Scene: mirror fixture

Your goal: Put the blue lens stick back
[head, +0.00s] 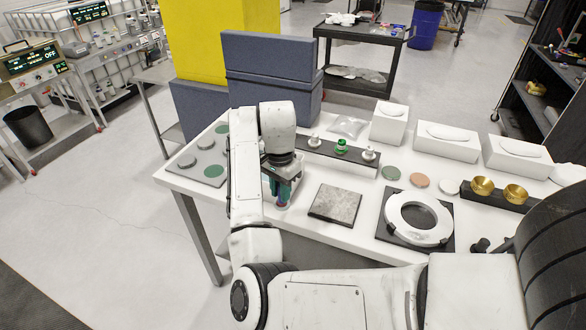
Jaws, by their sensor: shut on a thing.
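My gripper (284,198) points down over the left part of the white table (330,235). Its teal fingers are shut. A small blue and reddish bit, seemingly the blue lens stick (282,207), shows at the fingertips; the rest of it is hidden by the fingers. A white open container (268,197) is around or just behind the fingertips; I cannot tell which. A dark holder bar (328,155) behind and right of the gripper carries a green-topped piece (341,146) between two pale ones.
A grey stone tile (335,203) and a white ring on a dark plate (416,217) lie to the right. A grey plate with green discs (200,160) lies left. White boxes (447,138) and brass cups (498,190) line the back right. Blue blocks (270,75) stand behind.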

